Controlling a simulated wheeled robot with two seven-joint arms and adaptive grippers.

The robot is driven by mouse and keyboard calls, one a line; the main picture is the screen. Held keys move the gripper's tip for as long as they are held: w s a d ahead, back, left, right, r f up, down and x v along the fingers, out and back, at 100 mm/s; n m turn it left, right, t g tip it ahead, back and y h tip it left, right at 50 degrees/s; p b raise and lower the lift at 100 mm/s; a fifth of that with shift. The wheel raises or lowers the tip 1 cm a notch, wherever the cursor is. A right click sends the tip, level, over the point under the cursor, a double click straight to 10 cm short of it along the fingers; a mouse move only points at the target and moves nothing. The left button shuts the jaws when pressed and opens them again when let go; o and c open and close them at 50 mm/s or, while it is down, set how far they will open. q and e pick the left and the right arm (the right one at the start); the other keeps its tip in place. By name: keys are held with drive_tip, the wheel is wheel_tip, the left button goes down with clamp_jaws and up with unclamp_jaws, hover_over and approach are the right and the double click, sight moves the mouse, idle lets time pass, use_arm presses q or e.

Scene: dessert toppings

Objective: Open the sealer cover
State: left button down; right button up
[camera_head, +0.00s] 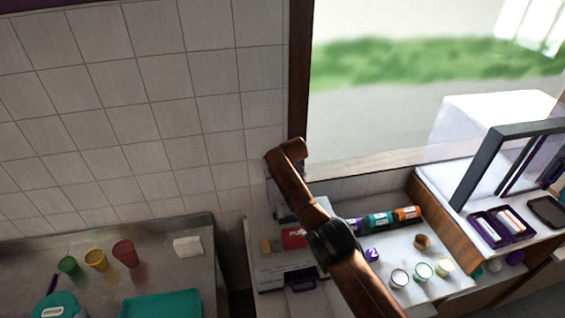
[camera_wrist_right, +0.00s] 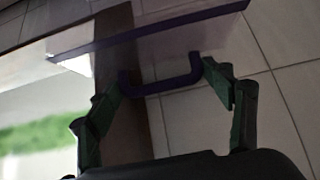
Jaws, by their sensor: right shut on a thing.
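The sealer (camera_head: 268,278) is a pale machine with a red label, standing on the counter behind and left of my right arm. In the right wrist view, its clear cover (camera_wrist_right: 115,58) with a purple edge shows above a dark purple U-shaped handle (camera_wrist_right: 163,84). The green fingers of my right gripper (camera_wrist_right: 163,76) are at both ends of this handle, shut on it. In the head view my right arm reaches up in front of the sealer and hides part of it; the gripper is not clear there. My left gripper is not in view.
At left, green, yellow and red cups (camera_head: 125,253) and a teal tray (camera_head: 162,305) are on a metal counter. A tiled wall and a window frame (camera_head: 299,75) rise behind.

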drive_tip(key=o, duration=1.3)
drive_tip(key=shift+w+d+r, duration=0.1)
drive_tip(key=shift+w+r, duration=0.05)
drive_tip(key=shift+r, duration=0.3)
drive_tip(key=shift+c, duration=0.2)
drive_tip(key=shift+o, duration=0.6)
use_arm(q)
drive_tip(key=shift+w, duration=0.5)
use_arm(e)
drive_tip(key=shift+o, duration=0.2)
drive_tip(key=shift+f, duration=0.2)
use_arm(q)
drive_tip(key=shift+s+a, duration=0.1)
use_arm(e)
drive_tip(key=shift+s+a+r, duration=0.25)
drive_tip(key=shift+s, duration=0.2)
drive_tip(key=shift+s+d+r, duration=0.25)
drive_tip(key=shift+s+r, duration=0.15)
drive_tip(key=v, duration=1)
drive_tip(key=shift+d, duration=0.2)
